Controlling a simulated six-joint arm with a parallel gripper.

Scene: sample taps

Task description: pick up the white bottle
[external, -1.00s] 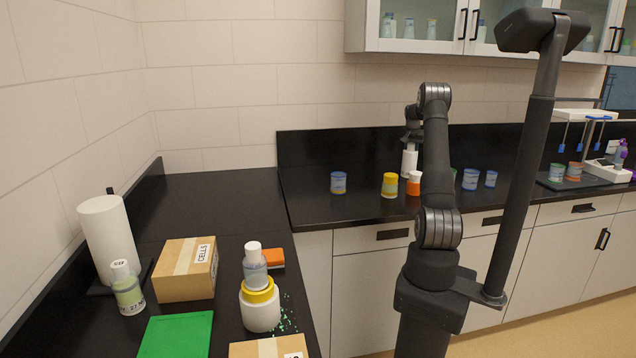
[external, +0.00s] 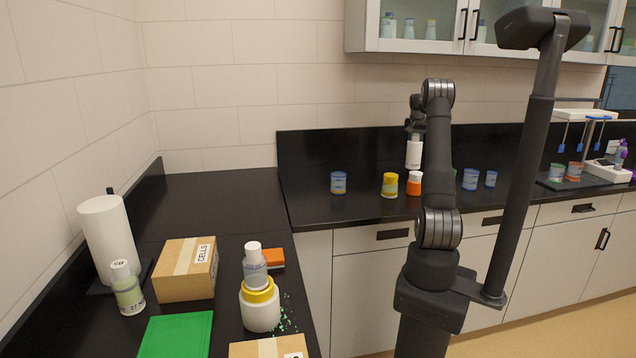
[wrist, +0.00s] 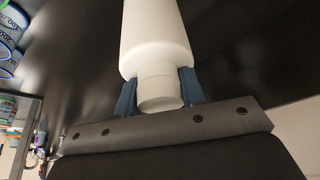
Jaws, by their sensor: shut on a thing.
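The white bottle (external: 413,154) is upright above the back counter, and it also shows large in the wrist view (wrist: 153,38). My gripper (wrist: 158,92) is shut on its narrower cap end, with one blue-grey finger on each side. In the external view my gripper (external: 415,128) is at the bottle's top and partly hidden by my arm. The bottle's lower end appears lifted a little off the counter, behind the orange jar.
The back counter's left end is clear.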

